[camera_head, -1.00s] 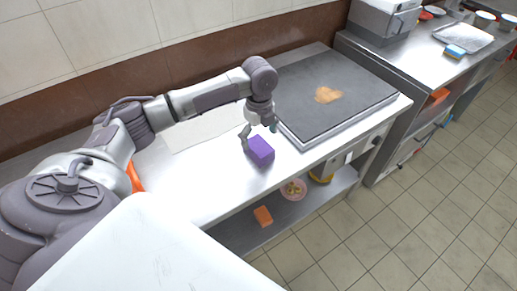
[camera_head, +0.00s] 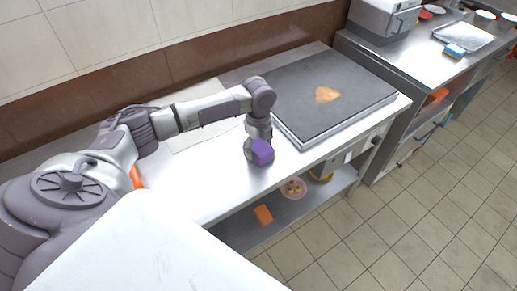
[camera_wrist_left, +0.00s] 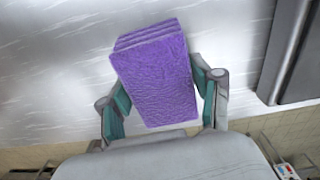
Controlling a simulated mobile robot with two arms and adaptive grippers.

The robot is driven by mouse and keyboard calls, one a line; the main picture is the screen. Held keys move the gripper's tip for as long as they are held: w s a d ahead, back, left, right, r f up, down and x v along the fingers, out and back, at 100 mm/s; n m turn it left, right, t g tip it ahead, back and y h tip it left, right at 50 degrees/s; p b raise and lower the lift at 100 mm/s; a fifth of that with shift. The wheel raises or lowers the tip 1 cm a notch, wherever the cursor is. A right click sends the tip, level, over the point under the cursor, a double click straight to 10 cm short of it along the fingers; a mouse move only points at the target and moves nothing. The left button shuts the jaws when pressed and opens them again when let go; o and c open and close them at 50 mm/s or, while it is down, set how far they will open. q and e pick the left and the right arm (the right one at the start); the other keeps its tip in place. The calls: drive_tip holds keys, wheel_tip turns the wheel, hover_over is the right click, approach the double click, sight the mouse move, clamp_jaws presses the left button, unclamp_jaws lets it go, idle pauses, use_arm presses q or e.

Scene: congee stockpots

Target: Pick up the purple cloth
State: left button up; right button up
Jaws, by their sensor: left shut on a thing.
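The purple cloth (camera_head: 262,153) is a folded block on the steel counter, in front of the griddle's left end. My left gripper (camera_head: 254,148) is at the cloth, and its arm partly hides the cloth's far side in the head view. In the left wrist view the cloth (camera_wrist_left: 155,75) stands between the two fingers of my left gripper (camera_wrist_left: 162,108), shut on its sides. Whether the cloth is clear of the counter I cannot tell. My right gripper is not in view.
A flat griddle (camera_head: 290,82) with an orange-brown patch lies right of the cloth. The steel counter (camera_head: 200,185) is bare to the left. An orange block (camera_head: 263,214) and a bowl (camera_head: 293,189) sit on the shelf below. A tray (camera_head: 463,40) stands far right.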

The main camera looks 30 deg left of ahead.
sight(263, 146)
use_arm(q)
drive_tip(key=shift+c, duration=1.3)
drive_tip(key=shift+r, duration=0.45)
drive_tip(key=r, duration=0.2)
drive_tip(key=d+r+b, duration=0.1)
drive_tip(key=shift+w+d+r, duration=0.15)
drive_tip(key=shift+d+r, duration=0.05)
drive_tip(key=shift+r, duration=0.2)
drive_tip(key=w+d+r+b, duration=0.1)
drive_tip(key=w+d+r, duration=0.1)
drive_tip(key=d+r, duration=0.4)
drive_tip(key=d, duration=0.4)
drive_tip(key=shift+r, duration=0.15)
drive_tip(key=shift+s, duration=0.1)
